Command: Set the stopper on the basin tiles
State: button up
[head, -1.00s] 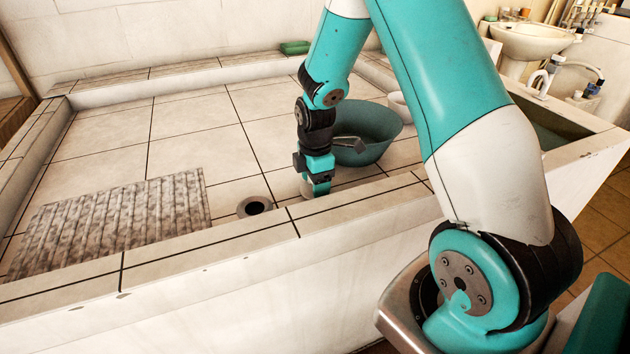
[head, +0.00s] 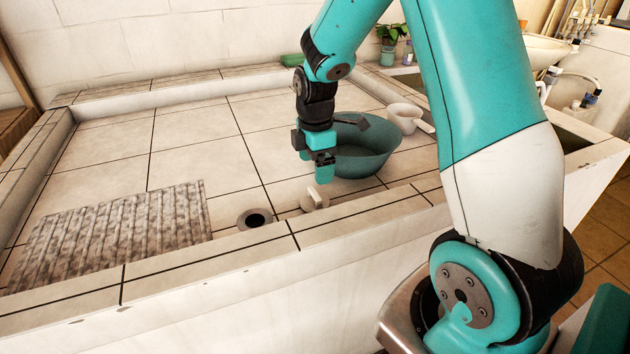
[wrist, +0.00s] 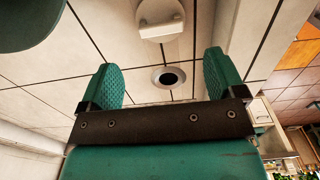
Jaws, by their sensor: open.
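The stopper (head: 315,203) is a pale disc with a raised bar grip. It rests on the basin tiles (head: 190,130), to the right of the dark drain hole (head: 255,219) and apart from it. It also shows at the top of the wrist view (wrist: 160,12), with the open drain hole (wrist: 169,78) below it. My gripper (head: 318,176) is open and empty, above the stopper and clear of it. In the wrist view both fingers (wrist: 161,62) stand wide apart with nothing between them.
A teal bowl (head: 376,160) stands close to the right of my gripper. A white mug (head: 403,117) is behind it. A ribbed washboard slab (head: 115,232) lies at the left. The raised front ledge (head: 350,218) runs near the stopper. Tiles at the back left are clear.

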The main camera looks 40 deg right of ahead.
jog(key=s+a+r+m+y, duration=0.1)
jog(key=s+a+r+m, duration=0.3)
jog(key=a+r, duration=0.6)
jog(key=s+a+r+m+y, duration=0.1)
jog(key=s+a+r+m, duration=0.1)
jog(key=s+a, duration=0.4)
jog(key=s+a+r+m+y, duration=0.1)
jog(key=s+a, duration=0.5)
jog(key=s, duration=0.6)
jog(key=shift+s+a+r+m+y, duration=0.2)
jog(key=shift+a+r+m+y, duration=0.1)
jog(key=shift+r+m+y, duration=0.25)
